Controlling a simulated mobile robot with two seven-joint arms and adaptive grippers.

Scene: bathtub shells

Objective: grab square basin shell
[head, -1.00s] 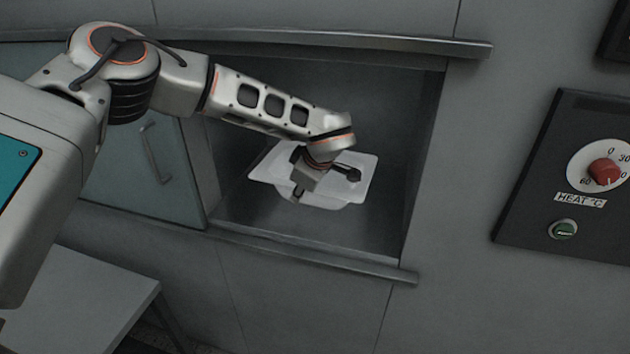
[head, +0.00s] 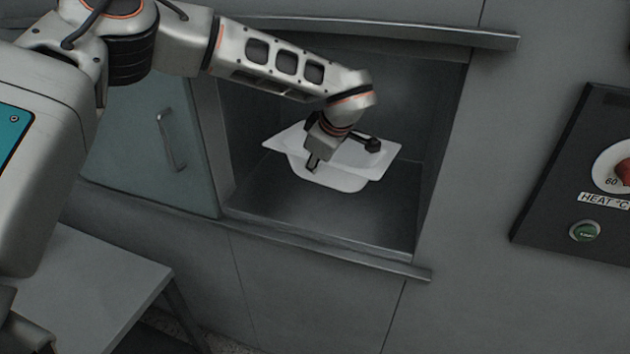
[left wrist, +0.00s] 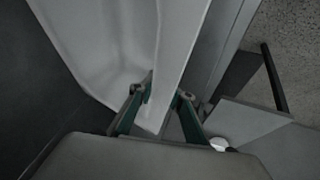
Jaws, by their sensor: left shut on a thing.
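The white square basin shell (head: 350,176) is inside the open wall compartment, its wide flat rim up and its bowl hanging below. It appears raised above the compartment floor. My left gripper (head: 313,162) reaches in from the upper left and is shut on the shell's near edge. In the left wrist view, the shell (left wrist: 112,45) fills the upper left, and its wall passes between the two fingertips of the left gripper (left wrist: 166,90). The arm and gripper hide part of the shell's middle and rim. My right gripper is not in view.
The compartment (head: 300,215) has a sill in front and side walls close around the shell. A ledge (head: 400,33) runs above. A grey table (head: 85,285) is at lower left. A heat control panel (head: 570,160) is at right.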

